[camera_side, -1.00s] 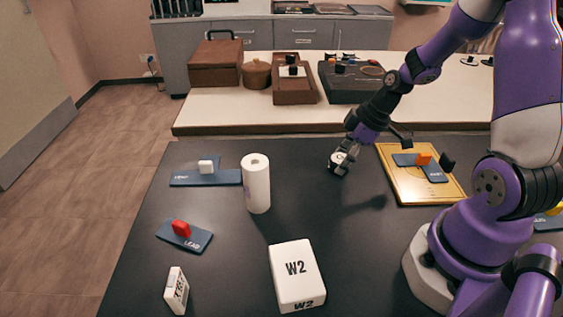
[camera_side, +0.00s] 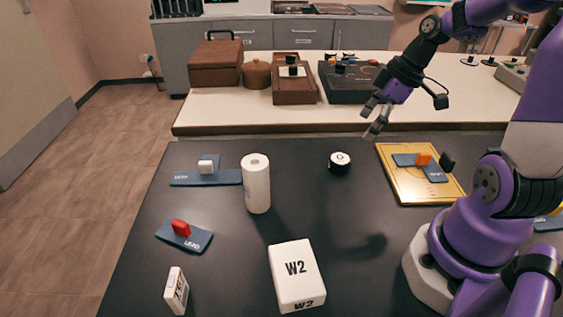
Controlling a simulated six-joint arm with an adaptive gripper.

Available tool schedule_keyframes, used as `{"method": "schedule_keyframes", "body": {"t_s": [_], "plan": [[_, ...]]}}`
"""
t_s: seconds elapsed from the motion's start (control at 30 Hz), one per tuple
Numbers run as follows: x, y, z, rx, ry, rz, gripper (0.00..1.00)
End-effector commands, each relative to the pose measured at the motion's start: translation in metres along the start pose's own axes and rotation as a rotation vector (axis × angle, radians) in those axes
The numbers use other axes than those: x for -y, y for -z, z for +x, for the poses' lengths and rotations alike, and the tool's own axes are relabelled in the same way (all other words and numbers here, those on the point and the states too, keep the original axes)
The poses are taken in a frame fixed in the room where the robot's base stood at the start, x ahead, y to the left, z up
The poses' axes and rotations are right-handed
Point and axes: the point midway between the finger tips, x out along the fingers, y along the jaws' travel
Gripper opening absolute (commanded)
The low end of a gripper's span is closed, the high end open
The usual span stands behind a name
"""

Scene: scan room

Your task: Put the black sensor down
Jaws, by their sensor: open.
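The black sensor (camera_side: 339,163) is a short round piece with a white top. It rests on the dark table, between the white roll and the yellow tray. My gripper (camera_side: 372,127) is open and empty, above the table and up to the right of the sensor, clear of it. Nothing hides the sensor.
A white roll (camera_side: 257,184) stands left of the sensor. The yellow tray (camera_side: 405,190) with blue, orange and black pieces lies to the right. A white W2 box (camera_side: 296,275) is in front. Blue LEAD plates (camera_side: 200,241) lie at left. The table around the sensor is clear.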

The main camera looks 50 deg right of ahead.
Motion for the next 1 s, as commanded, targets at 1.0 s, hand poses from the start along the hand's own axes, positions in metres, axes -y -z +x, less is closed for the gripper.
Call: {"method": "schedule_keyframes", "body": {"t_s": [1.0], "plan": [[0.125, 0.057, -0.052, -0.091, -0.250, 0.533, 0.88]]}}
